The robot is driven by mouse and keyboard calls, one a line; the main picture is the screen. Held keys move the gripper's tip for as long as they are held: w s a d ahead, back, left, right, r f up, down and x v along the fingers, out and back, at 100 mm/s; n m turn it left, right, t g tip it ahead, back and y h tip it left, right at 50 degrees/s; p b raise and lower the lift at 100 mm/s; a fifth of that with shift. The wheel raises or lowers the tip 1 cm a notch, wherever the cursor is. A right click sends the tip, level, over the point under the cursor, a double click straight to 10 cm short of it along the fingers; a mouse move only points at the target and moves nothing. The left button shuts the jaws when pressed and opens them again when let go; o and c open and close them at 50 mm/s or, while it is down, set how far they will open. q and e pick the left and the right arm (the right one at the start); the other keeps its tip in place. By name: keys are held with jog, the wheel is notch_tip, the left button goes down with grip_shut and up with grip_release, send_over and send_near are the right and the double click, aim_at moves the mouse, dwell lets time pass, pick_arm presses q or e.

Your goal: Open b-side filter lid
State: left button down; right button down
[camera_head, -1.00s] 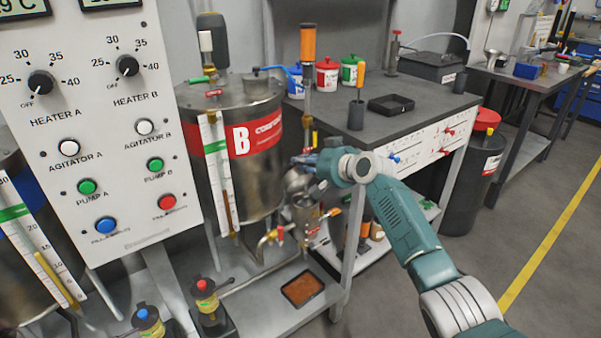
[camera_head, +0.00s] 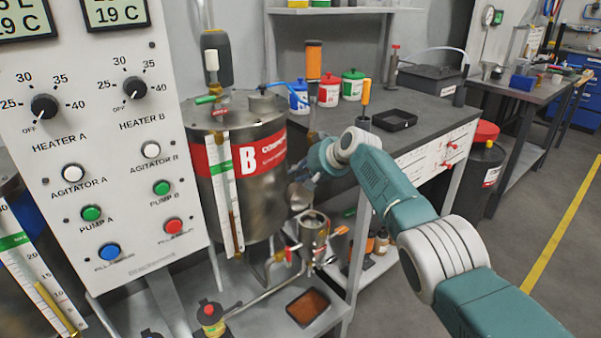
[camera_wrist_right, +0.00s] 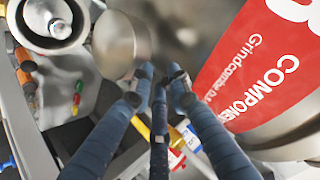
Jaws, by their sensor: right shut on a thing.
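The B-side filter is a small metal canister (camera_head: 314,232) beside the lower right of tank B (camera_head: 262,190). Its top is open, and the wrist view shows the round housing (camera_wrist_right: 84,36) from above with a pale round part inside. The filter lid (camera_head: 299,196) is a round metal disc, tilted up beside and above the opening; it also shows in the wrist view (camera_wrist_right: 118,45). My right gripper (camera_head: 312,182) is shut on the lid's edge; its blue fingers (camera_wrist_right: 160,78) meet there in the wrist view. A hinge cannot be made out. My left gripper is out of view.
The control panel (camera_head: 95,180) stands at the left. A grey workbench (camera_head: 425,120) lies behind my right arm. A tray with brown contents (camera_head: 308,306) sits on the lower shelf. The floor at the right is clear.

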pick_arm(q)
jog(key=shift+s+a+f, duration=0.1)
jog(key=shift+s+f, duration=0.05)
pick_arm(e)
jog(key=shift+w+a+r, duration=0.25)
jog(key=shift+a+r, duration=0.05)
jog(key=shift+r, duration=0.15)
jog(key=c, duration=1.7)
grip_release()
jog(key=shift+w, duration=0.1)
jog(key=shift+c, duration=0.2)
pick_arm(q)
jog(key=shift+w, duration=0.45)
pick_arm(e)
jog(key=shift+f, duration=0.3)
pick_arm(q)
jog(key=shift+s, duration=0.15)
pick_arm(e)
jog(key=shift+d, duration=0.1)
jog(key=shift+s+d+r, duration=0.35)
jog(key=shift+s, duration=0.05)
jog(key=v, duration=1.1)
jog(key=shift+a, duration=0.2)
